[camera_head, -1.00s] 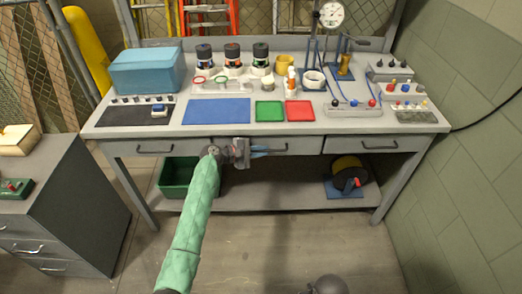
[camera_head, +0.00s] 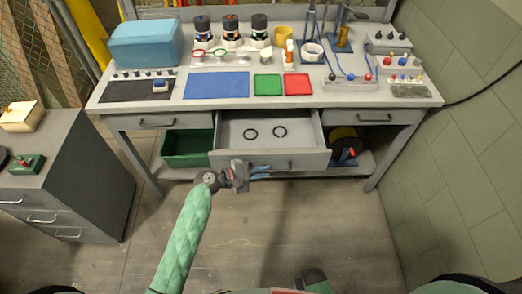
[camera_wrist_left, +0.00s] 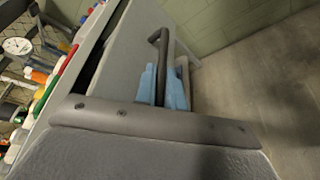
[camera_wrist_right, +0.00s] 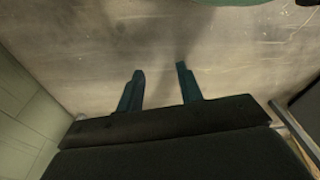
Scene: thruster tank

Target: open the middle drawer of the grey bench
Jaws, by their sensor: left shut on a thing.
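The grey bench (camera_head: 330,97) stands ahead. Its middle drawer (camera_head: 300,158) is pulled out, and two dark rings (camera_head: 265,132) lie inside on its floor. My left gripper (camera_head: 262,172) is at the drawer front in the head view. In the left wrist view its blue fingertips (camera_wrist_left: 164,88) are closed around the dark bar handle (camera_wrist_left: 161,45). My right gripper (camera_wrist_right: 160,78) shows in the right wrist view with its two fingers apart, nothing between them, over bare floor.
The closed left drawer (camera_head: 157,122) and right drawer (camera_head: 373,116) flank the middle one. A green bin (camera_head: 187,150) and a dark reel (camera_head: 345,145) sit on the shelf below. A grey cabinet (camera_head: 70,165) stands at left. Floor in front is clear.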

